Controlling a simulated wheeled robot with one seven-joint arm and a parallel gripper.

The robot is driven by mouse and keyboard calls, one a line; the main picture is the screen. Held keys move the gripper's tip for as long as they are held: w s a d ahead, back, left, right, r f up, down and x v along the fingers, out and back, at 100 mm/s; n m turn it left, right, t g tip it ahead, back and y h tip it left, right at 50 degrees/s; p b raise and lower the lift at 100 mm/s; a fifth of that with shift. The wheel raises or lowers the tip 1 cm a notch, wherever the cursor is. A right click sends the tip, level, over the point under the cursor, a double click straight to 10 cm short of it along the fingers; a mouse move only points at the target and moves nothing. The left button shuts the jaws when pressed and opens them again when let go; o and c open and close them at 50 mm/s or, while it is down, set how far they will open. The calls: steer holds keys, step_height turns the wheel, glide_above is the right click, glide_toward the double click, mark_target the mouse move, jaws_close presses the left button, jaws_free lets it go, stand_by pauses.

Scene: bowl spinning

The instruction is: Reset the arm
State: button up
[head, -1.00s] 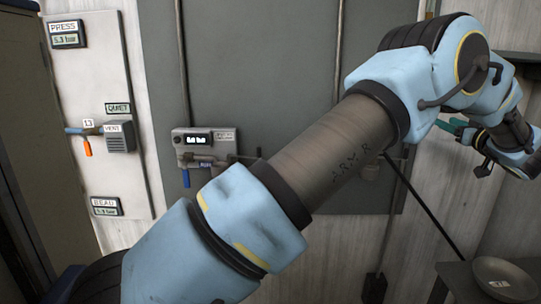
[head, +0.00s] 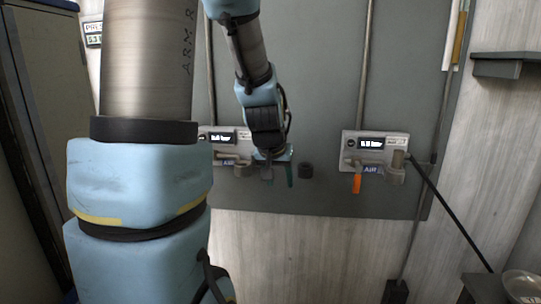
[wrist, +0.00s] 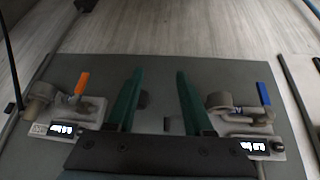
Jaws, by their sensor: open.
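My arm (head: 140,190) stands upright on the left of the head view and bends over to the wall panel. My gripper (head: 277,174) hangs in the middle, in front of the grey panel (head: 310,90). In the wrist view, the two green fingers of my gripper (wrist: 160,72) are spread apart with nothing between them.
A valve unit with an orange handle (head: 357,183) is on the panel's right. Another unit (head: 222,137) is partly hidden behind my gripper; the wrist view shows a blue handle (wrist: 263,93). A black rod (head: 450,215) slants at right. A bowl (head: 522,284) stands bottom right.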

steer(key=s+a+f+n+g+y, duration=0.2)
steer(key=s+a+f+g, duration=0.1)
steer(key=s+a, duration=0.8)
step_height(320, 180, down, 11)
steer(key=s+d+g+b, duration=0.1)
steer(key=s+d+b, duration=0.1)
steer(key=b, duration=0.8)
steer(key=shift+m, duration=0.3)
